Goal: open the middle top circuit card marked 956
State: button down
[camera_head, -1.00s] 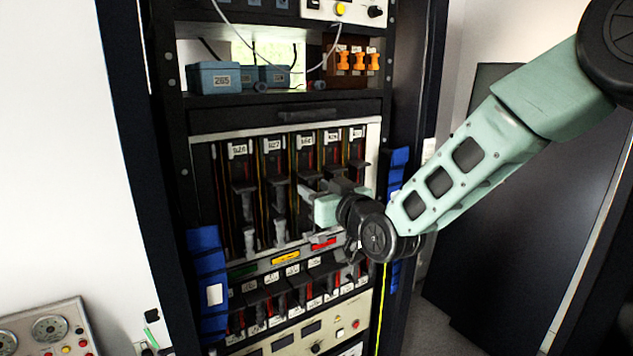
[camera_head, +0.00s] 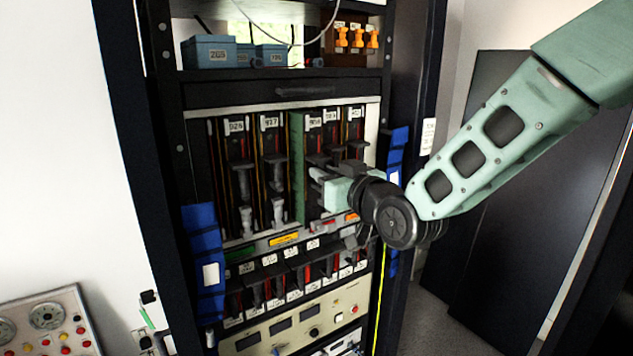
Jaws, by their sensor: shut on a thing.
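The middle top circuit card (camera_head: 297,165) sticks out forward of its neighbours in the upper card row. Its green board side shows as a tall strip, and a white label, which seems to read 956, is near its top. My gripper (camera_head: 318,178) is shut on the front of this card, at about mid height. The exact grip on the handle is partly hidden by the fingers and wrist.
Other cards with labels and grey handles, such as 927 (camera_head: 272,170), stand left and right in the row. Blue holders (camera_head: 203,262) flank the rack. Blue boxes (camera_head: 209,52) sit on the shelf above. A lower card row and panel lie below.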

jog(key=b+v, duration=0.3)
jog(key=v, duration=0.3)
jog(key=c, duration=1.4)
grip_release()
